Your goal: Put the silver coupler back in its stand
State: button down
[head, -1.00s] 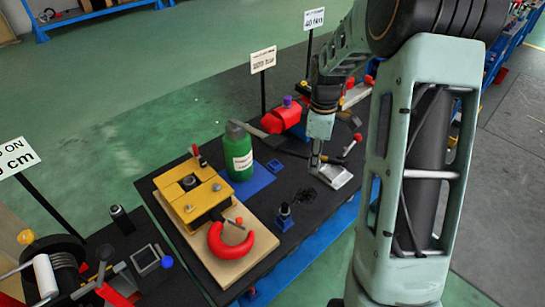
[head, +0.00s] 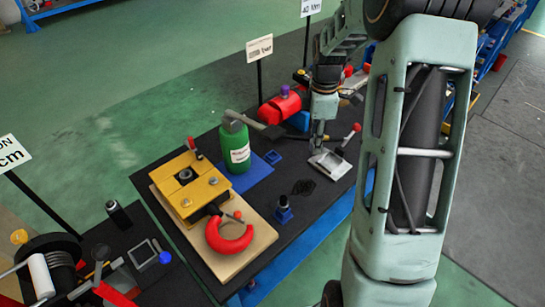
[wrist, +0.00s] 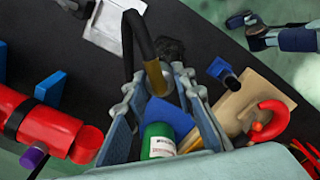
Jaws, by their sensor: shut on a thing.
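My gripper (wrist: 158,88) is shut on a dark bent piece with a brass-coloured end (wrist: 154,76), which shows between the fingers in the wrist view. I cannot tell whether this piece is the silver coupler. In the head view my gripper (head: 317,145) is over the dark table, at the left edge of a silver flat plate (head: 331,164). The plate also shows in the wrist view (wrist: 108,25), beyond the fingertips. A small blue stand (head: 284,211) is upright at the table's front; it shows in the wrist view (wrist: 221,70) to the right of the gripper. The gripper's contact is hidden in the head view.
A green bottle (head: 235,148) stands on a blue mat. A red cylinder (head: 276,107) lies behind.

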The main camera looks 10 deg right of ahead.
jog(key=w+a+f+b, duration=0.1)
jog(key=w+a+f, duration=0.2)
jog(key=w, duration=0.1)
jog(key=w+a+f, duration=0.3)
jog(key=w+f, duration=0.1)
jog(key=w, duration=0.1)
jog(key=w+a+f+b, duration=0.1)
jog(key=w+a+f, duration=0.2)
jog(key=w+a, duration=0.1)
jog(key=shift+w+f+b, duration=0.25)
jog(key=shift+b, duration=0.1)
jog(key=shift+f, duration=0.5)
jog(key=shift+f+b, duration=0.15)
jog(key=shift+b, duration=0.15)
jog(key=shift+f+b, duration=0.7)
jog(key=shift+f, duration=0.45)
jog(key=c, duration=1.5)
grip_release()
jog(key=shift+c, duration=0.2)
jog(key=shift+r, duration=0.1)
